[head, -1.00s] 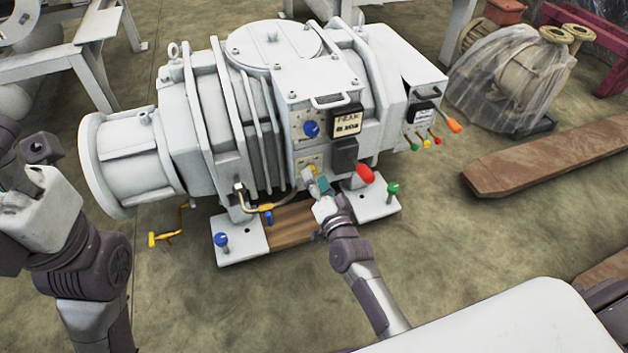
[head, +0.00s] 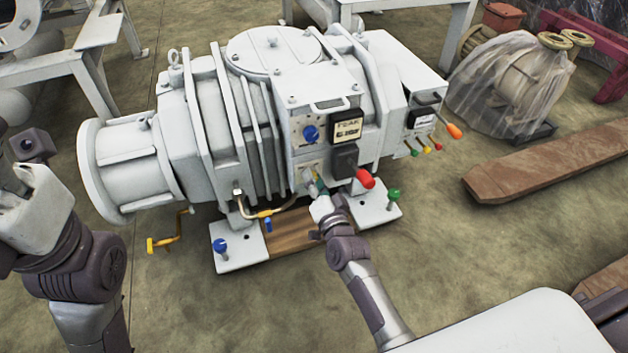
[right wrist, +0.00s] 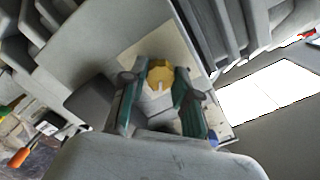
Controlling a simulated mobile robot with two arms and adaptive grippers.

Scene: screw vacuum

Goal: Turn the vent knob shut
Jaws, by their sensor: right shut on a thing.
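The large pale grey vacuum pump (head: 250,130) stands on the floor in the middle of the head view. My right gripper (head: 313,186) reaches its front panel from below and hides most of the knob there in that view. In the right wrist view a yellow knob (right wrist: 160,74) sits on a pale plate (right wrist: 185,50). My right gripper (right wrist: 156,84) has its two green fingers on either side of this knob and is shut on it. My left arm's white hand part (head: 38,205) is at the far left, away from the pump; its fingers cannot be made out.
A blue knob (head: 311,134) is above my right gripper. A red-tipped lever (head: 365,178) sits just to its right, and a bent pipe with a yellow fitting (head: 265,213) to its left. An orange-tipped lever (head: 454,131) sticks out at the pump's right end. Wooden beams (head: 545,163) lie right.

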